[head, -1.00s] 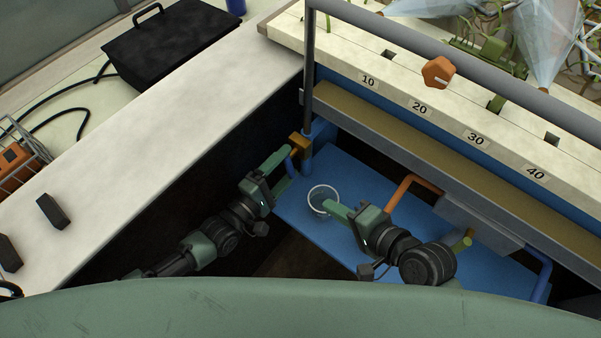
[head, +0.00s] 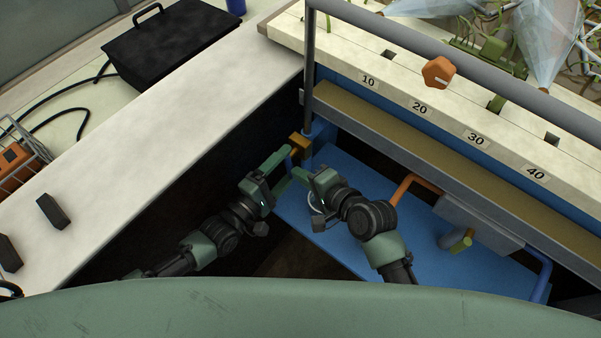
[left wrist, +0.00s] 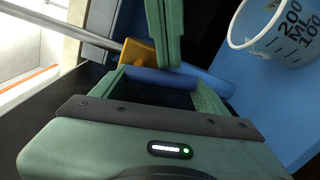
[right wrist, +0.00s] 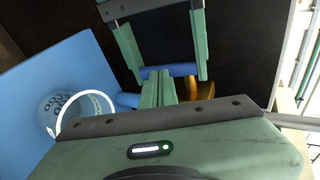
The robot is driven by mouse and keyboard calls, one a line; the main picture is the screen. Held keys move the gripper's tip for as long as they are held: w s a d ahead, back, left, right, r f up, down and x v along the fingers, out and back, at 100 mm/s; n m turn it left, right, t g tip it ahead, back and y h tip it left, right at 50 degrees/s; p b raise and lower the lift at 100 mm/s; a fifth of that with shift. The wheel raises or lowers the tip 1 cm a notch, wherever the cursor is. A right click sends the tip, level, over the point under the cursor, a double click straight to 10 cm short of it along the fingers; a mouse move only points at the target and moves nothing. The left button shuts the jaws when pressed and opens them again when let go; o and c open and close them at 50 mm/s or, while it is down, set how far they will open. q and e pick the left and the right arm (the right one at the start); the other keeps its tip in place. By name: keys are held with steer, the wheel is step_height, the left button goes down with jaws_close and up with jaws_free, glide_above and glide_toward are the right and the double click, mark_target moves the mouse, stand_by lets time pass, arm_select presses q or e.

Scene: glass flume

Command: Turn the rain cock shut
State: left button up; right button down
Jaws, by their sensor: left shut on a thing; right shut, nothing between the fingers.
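A cock with an orange-yellow body (head: 299,142) sits low on the grey post, with a blue lever (left wrist: 165,81). My left gripper (head: 283,166) is shut on this lever, one finger at each end of it in the left wrist view. The lever also shows between the left fingers in the right wrist view (right wrist: 163,72). My right gripper (head: 297,174) is shut and empty, its fingertips close by the lever. I cannot tell whether they touch it. An orange knob (head: 438,72) sits on the flume's upper edge, away from both grippers.
A clear measuring beaker (left wrist: 275,32) stands on the blue shelf (head: 370,225), partly hidden by my right gripper in the head view. An orange pipe (head: 408,184) and a yellow-green-ended fitting (head: 460,243) are farther right. A grey rail (head: 430,60) runs above.

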arm_select(q)
steer(key=shift+f, duration=0.1)
arm_select(e)
steer(key=shift+w+a, duration=0.15)
steer(key=shift+a, duration=0.05)
arm_select(q)
steer(key=shift+s+d, duration=0.1)
steer(key=shift+s, duration=0.05)
steer(key=shift+s+d, duration=0.15)
steer(key=shift+d, duration=0.1)
steer(key=o, duration=1.7)
steer(key=shift+r, duration=0.2)
steer(key=o, duration=0.4)
steer(key=shift+a, duration=0.25)
arm_select(e)
steer(key=shift+w+a+f, duration=0.15)
steer(key=shift+w+a, duration=0.05)
steer(key=shift+a, duration=0.05)
arm_select(q)
steer(key=shift+f, duration=0.1)
